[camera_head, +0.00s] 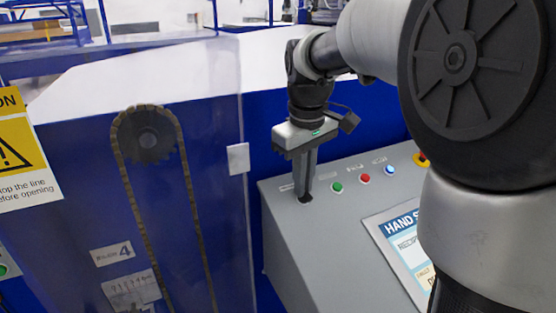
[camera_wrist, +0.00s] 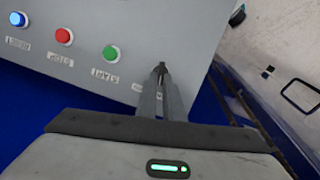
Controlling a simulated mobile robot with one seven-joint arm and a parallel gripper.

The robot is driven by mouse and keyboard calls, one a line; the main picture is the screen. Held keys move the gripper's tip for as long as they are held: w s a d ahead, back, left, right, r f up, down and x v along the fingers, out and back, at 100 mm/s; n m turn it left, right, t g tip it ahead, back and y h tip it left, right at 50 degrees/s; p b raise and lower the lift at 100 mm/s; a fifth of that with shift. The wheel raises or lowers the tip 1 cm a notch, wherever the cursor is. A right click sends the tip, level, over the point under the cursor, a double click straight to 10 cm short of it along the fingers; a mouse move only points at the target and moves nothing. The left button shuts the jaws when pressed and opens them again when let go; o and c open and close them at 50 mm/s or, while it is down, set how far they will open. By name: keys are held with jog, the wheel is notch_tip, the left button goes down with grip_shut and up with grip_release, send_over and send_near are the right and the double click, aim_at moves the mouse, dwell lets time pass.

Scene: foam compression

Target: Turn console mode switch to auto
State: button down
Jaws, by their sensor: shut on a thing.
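The grey console (camera_head: 290,225) stands in the middle of the head view, with its sloped top facing up. My gripper (camera_head: 305,197) points down at the console's left end, its fingers close together on the mode switch. In the wrist view my gripper (camera_wrist: 159,78) is shut on the small dark switch knob (camera_wrist: 158,70), of which only the tip shows between the fingertips. The fingers hide most of the switch, so I cannot tell which position it points to.
A green button (camera_head: 337,187), a red button (camera_head: 365,178) and a blue button (camera_head: 389,170) sit in a row right of the switch. A label sheet (camera_head: 395,240) lies on the console. A clear guard panel with a chain and sprocket (camera_head: 148,140) stands to the left.

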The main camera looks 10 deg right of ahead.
jog(key=m, duration=0.1)
jog(key=m+y+p, duration=0.1)
jog(key=m, duration=0.1)
jog(key=d+m+p, duration=0.1)
jog(key=m, duration=0.1)
jog(key=shift+f+g+y, duration=0.25)
jog(key=shift+g+y, duration=0.05)
jog(key=shift+g, duration=0.1)
jog(key=m, duration=0.2)
jog(key=m+y+p, duration=0.1)
jog(key=m, duration=0.2)
jog(key=shift+s+d+f+m+y, duration=0.1)
jog(key=shift+d+f+m+y, duration=0.05)
jog(key=shift+d+m+y, duration=0.2)
jog(key=shift+m, duration=0.25)
jog(key=c, duration=1.9)
grip_release()
jog(key=shift+a, duration=0.1)
